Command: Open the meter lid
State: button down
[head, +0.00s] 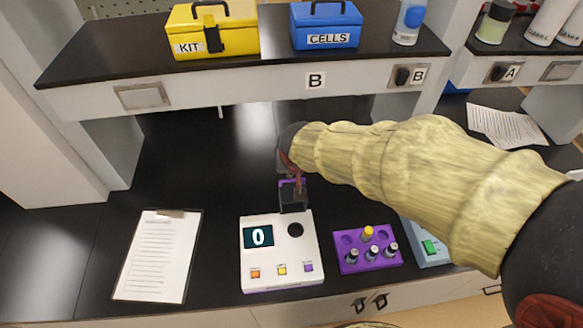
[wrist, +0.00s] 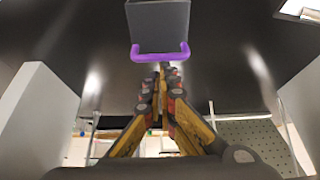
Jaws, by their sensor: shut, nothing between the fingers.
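The white meter (head: 258,265) stands on the black bench, its display reading 0. Its dark grey lid (head: 293,203) stands raised at the back edge, and the round dark well (head: 295,230) on top is uncovered. The lid's purple handle (wrist: 160,53) is at its upper edge; in the head view it is partly hidden by my gripper. My gripper (head: 298,186) is shut and empty, at the raised lid's upper edge. In the wrist view, my fingertips (wrist: 158,72) are together just by the handle; I cannot tell whether they touch it.
A purple rack (head: 350,265) with several vials stands right of the meter, with a pale blue device (head: 430,250) beyond it. A clipboard (head: 157,255) lies left. A shelf above holds a yellow kit box (head: 212,32) and a blue cells box (head: 326,25). The bench behind left is clear.

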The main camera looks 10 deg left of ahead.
jog(key=shift+s+d, duration=0.1)
jog(key=shift+s, duration=0.3)
jog(key=shift+w+r, duration=0.1)
jog(key=w+r+p, duration=0.1)
jog(key=w+r, duration=0.1)
jog(key=w, duration=0.2)
jog(key=s+r, duration=0.6)
jog(key=s, duration=0.1)
jog(key=shift+s+d+r, duration=0.2)
jog(key=shift+d+r, duration=0.15)
jog(key=shift+d, duration=0.05)
jog(key=s+d+f+m+b, duration=0.1)
jog(key=s+d+b, duration=0.2)
jog(key=s+d, duration=0.5)
jog(key=s+d+f+m+h+b, duration=0.1)
jog(key=s+d+b, duration=0.2)
jog(key=s+d, duration=0.5)
jog(key=d, duration=0.8)
jog(key=shift+s+f+m+b, duration=0.15)
jog(key=shift+m+b, duration=0.2)
jog(key=shift+m, duration=0.05)
